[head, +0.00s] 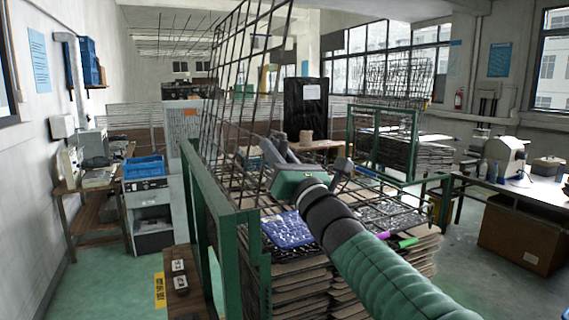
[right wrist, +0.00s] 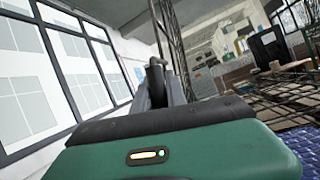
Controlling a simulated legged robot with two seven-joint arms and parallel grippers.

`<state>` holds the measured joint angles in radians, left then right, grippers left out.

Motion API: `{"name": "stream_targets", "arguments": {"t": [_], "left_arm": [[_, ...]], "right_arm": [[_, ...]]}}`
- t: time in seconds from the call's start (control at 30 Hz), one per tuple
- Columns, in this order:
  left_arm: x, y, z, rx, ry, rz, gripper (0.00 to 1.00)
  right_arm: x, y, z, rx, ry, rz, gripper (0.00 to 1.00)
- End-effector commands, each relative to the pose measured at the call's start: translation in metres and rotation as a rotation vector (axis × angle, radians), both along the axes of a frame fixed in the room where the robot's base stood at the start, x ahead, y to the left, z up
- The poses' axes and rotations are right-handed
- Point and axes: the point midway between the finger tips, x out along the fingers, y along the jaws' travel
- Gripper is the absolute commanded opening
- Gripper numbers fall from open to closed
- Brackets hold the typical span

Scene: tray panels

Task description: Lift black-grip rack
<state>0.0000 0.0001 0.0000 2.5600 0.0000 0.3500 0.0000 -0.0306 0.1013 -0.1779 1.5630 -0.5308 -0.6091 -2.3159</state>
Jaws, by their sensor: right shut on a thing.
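The rack (head: 238,75) is a black wire grid. In the head view it stands up steeply on the left of a stack of trays, leaning, and a lower grid lies over the stack. My right gripper (head: 276,151) is at the lower part of the upright grid, its green body and grey fingers in front of the wires. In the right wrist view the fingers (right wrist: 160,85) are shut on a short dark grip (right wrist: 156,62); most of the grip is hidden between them. My left gripper is not in view.
A green metal frame (head: 236,215) borders the tray stack (head: 303,278) on the left.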

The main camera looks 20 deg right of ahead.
Motion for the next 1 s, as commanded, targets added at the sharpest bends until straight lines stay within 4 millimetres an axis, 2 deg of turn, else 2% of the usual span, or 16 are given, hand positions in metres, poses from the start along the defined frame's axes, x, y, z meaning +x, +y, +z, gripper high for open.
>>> {"name": "stream_targets", "arguments": {"t": [0.1, 0.5, 0.53, 0.7, 1.0], "left_arm": [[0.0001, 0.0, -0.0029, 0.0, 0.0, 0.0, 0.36], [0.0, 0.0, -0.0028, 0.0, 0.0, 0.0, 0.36], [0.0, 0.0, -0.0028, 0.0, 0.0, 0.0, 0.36], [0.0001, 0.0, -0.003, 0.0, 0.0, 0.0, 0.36], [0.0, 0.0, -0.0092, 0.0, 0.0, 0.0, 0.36]], "right_arm": [[-0.002, 0.0021, 0.0056, -0.011, -0.012, 0.0, 0.0], [-0.0018, 0.0031, 0.007, -0.017, -0.012, 0.0, 0.0], [-0.0018, 0.0031, 0.007, -0.017, -0.012, 0.0, 0.18], [-0.0014, 0.0034, 0.005, -0.018, -0.008, -0.001, 0.39], [-0.0043, 0.0036, -0.0009, -0.02, -0.006, 0.0, 0.39]]}}
